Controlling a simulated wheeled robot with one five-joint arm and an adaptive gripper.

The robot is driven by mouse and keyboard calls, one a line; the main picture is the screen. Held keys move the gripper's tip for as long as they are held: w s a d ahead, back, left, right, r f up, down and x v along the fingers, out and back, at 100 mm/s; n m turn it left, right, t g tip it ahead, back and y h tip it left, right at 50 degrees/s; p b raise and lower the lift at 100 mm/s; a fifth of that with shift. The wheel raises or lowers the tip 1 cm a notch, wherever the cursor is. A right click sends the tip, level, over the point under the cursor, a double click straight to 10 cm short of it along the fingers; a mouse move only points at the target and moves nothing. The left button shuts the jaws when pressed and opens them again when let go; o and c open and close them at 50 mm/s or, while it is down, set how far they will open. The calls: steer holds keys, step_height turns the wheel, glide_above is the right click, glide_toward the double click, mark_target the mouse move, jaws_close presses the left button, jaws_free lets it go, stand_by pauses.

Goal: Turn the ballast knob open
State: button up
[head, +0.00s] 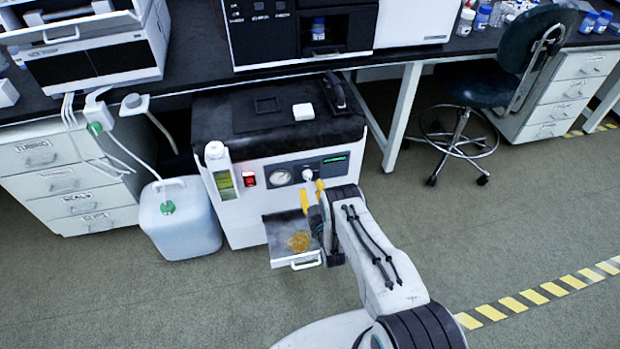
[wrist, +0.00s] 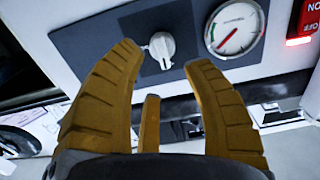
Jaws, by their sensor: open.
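The ballast knob appears to be the small white knob (head: 307,174) on the dark front panel of the white pump unit (head: 243,207). In the wrist view the white knob (wrist: 162,47) has a raised grip bar and sits just beyond my fingertips, between them in the picture. My gripper (head: 312,192) is in front of the panel in the head view. In the wrist view my gripper's yellow fingers (wrist: 163,62) are spread apart with nothing between them. I cannot tell whether a fingertip touches the panel.
A round gauge (wrist: 235,29) is beside the knob, with a lit red switch (head: 248,179) further along. Below, an open tray (head: 284,228) with a brown stain sticks out. A white jug (head: 180,220) with tubing stands at left. The floor at right is clear up to the stool (head: 462,145).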

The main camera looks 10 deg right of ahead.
mark_target(310, 180)
steer(key=shift+w+b, duration=0.45)
steer(key=shift+w, duration=1.95)
steer(key=shift+c, duration=0.2)
jaws_close()
